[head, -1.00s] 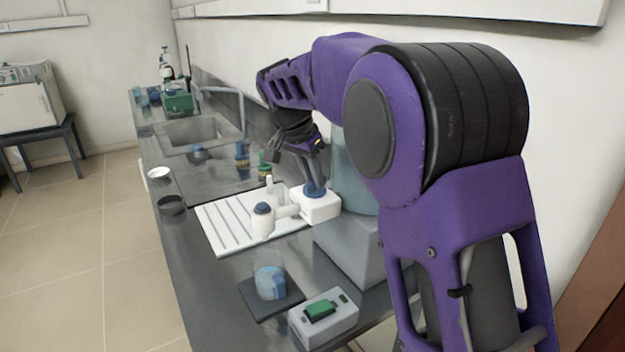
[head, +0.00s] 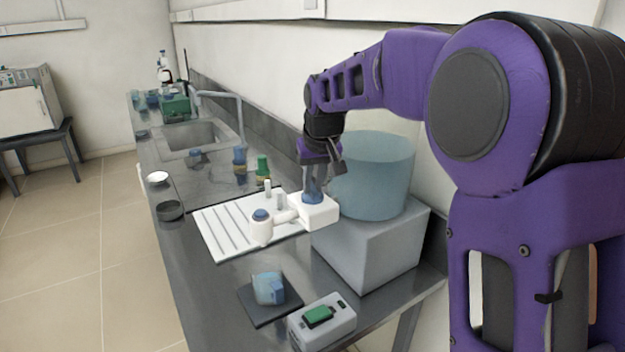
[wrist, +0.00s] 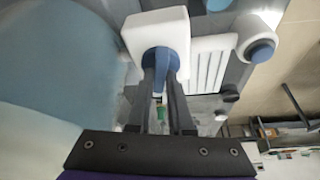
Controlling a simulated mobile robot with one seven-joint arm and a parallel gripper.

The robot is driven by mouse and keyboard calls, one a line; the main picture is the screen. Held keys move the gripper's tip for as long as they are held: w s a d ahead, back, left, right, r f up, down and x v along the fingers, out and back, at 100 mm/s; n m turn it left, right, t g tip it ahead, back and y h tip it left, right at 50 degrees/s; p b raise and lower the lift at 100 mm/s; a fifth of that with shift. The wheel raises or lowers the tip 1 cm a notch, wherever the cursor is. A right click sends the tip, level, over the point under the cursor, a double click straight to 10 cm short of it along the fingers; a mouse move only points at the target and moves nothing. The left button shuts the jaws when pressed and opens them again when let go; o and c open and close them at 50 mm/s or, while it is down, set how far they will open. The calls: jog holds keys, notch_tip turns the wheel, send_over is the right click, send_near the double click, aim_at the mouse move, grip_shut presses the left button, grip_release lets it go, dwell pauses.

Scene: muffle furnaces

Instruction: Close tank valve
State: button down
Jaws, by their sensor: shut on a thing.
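The tank (head: 370,175) is a translucent blue cylinder standing on a grey block. Beside it is the white valve body (head: 318,214) with a blue handle (head: 313,197) on top. My gripper (head: 314,188) points down at the valve, its fingers on either side of the blue handle. In the wrist view the white valve body (wrist: 155,30) and blue handle (wrist: 160,60) lie at the fingertips, and my gripper (wrist: 162,77) is shut on the handle. The fingers hide part of the handle, so its exact angle is hard to tell.
A white ribbed drainboard (head: 222,232) with a blue-capped white spout (head: 261,226) lies left of the valve. A green-buttoned grey box (head: 322,322) and a blue beaker (head: 268,288) are at the front. A sink (head: 195,137) is farther back. Dark counter shows between them.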

jog(key=shift+d+n+g+y, duration=0.1)
jog(key=shift+n+g+y, duration=0.35)
jog(key=shift+n, duration=1.05)
jog(key=shift+f, duration=0.1)
jog(key=c, duration=0.8)
grip_release()
jog(key=v, duration=1.7)
jog(key=shift+s+d, duration=0.2)
jog(key=shift+d, duration=0.05)
